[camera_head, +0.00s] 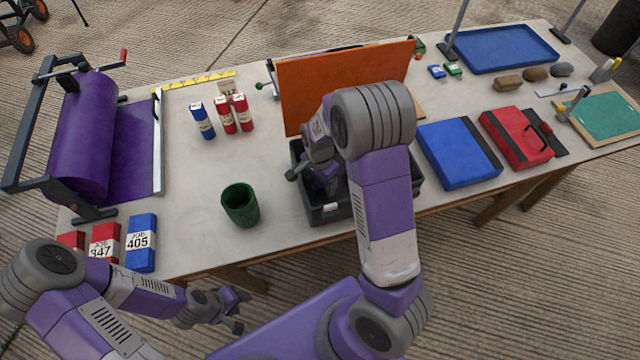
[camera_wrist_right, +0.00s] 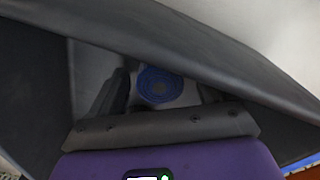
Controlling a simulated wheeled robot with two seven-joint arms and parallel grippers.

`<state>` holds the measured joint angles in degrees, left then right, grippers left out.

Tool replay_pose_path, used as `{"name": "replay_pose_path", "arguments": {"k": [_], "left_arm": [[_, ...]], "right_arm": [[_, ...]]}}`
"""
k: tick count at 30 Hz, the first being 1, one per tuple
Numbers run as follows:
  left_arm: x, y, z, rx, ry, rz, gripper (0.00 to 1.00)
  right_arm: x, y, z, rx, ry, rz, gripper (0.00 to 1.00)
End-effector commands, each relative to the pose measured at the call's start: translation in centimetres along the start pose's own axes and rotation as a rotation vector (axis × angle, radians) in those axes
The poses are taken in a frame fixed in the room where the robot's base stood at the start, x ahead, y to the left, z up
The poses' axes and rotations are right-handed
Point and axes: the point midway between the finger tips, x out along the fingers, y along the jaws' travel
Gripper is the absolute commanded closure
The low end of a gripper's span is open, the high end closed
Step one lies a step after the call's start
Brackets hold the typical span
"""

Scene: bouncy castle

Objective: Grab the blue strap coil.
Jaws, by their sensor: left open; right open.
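In the head view the coil is hidden by my right arm and the bin. My right gripper (camera_head: 322,186) reaches down into the bin. In the right wrist view its dark fingers stand either side of the coil, open; whether they touch it I cannot tell. My left gripper (camera_head: 238,312) is open and empty in front of the table's near edge.
An orange panel (camera_head: 345,85) stands behind the bin. A green cup (camera_head: 240,205) is left of it, and a blue case (camera_head: 455,153) is right of it. The bin's wall (camera_wrist_right: 200,45) crosses close above the coil in the wrist view.

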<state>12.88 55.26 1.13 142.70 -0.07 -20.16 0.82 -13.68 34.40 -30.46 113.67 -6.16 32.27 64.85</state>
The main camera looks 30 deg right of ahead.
Motion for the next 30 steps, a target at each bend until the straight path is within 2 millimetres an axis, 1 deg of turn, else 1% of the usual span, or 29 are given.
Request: {"name": "replay_pose_path", "arguments": {"k": [2,3,15,20,23,26,30], "left_arm": [[-0.1,0.0,0.0,0.0,0.0,0.0,0.57],[-0.1,0.0,0.0,0.0,0.0,0.0,0.57],[-0.1,0.0,0.0,0.0,0.0,0.0,0.57],[-0.1,0.0,0.0,0.0,0.0,0.0,0.57],[-0.2,0.1,0.0,0.0,0.0,0.0,0.57],[-0.7,0.2,0.0,0.0,0.0,0.0,0.57],[-1.6,0.6,0.1,0.0,0.0,0.0,0.57]], "right_arm": [[-0.1,0.0,0.0,0.0,0.0,-0.001,0.2],[-0.1,0.0,0.0,0.0,0.0,0.0,0.21],[-0.1,0.0,0.0,0.0,0.0,0.0,0.82],[-0.2,0.0,0.0,0.0,0.0,-0.001,0.82],[-0.5,0.0,0.0,0.0,0.0,-0.001,0.82],[-1.8,-0.1,0.0,0.0,0.001,-0.004,0.82],[-4.7,-0.1,0.0,-0.001,0.002,-0.006,0.82]]}}
